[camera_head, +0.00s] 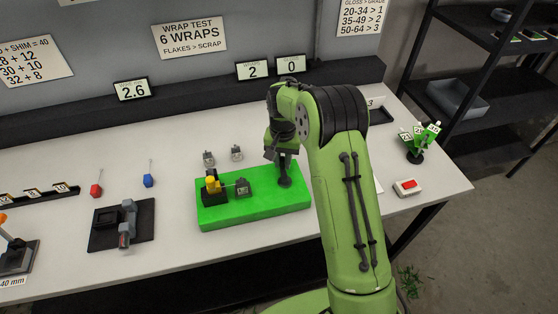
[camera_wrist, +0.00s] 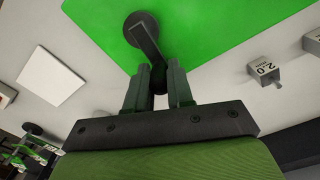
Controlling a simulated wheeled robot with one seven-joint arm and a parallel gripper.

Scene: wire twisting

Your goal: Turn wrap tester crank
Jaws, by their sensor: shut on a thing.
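The wrap tester has a bright green base (camera_head: 255,209) on the white table. A yellow part on a black block (camera_head: 212,187) and a small dark grey block (camera_head: 243,188) stand on its left side. The crank (camera_head: 284,170) is at its right side, under my arm. In the wrist view the dark crank arm (camera_wrist: 148,42) runs from a round hub to its knob (camera_wrist: 160,86). My gripper (camera_wrist: 158,80) is shut on the crank's knob, with one finger on each side. In the head view my arm hides part of the gripper.
Two small grey blocks (camera_head: 222,156) stand behind the base. A black fixture (camera_head: 122,226) and red and blue screwdrivers (camera_head: 148,180) lie left. A white box with a red top (camera_head: 408,187) and green tags (camera_head: 421,140) are right. Displays read 2 (camera_head: 253,70) and 0 (camera_head: 290,65).

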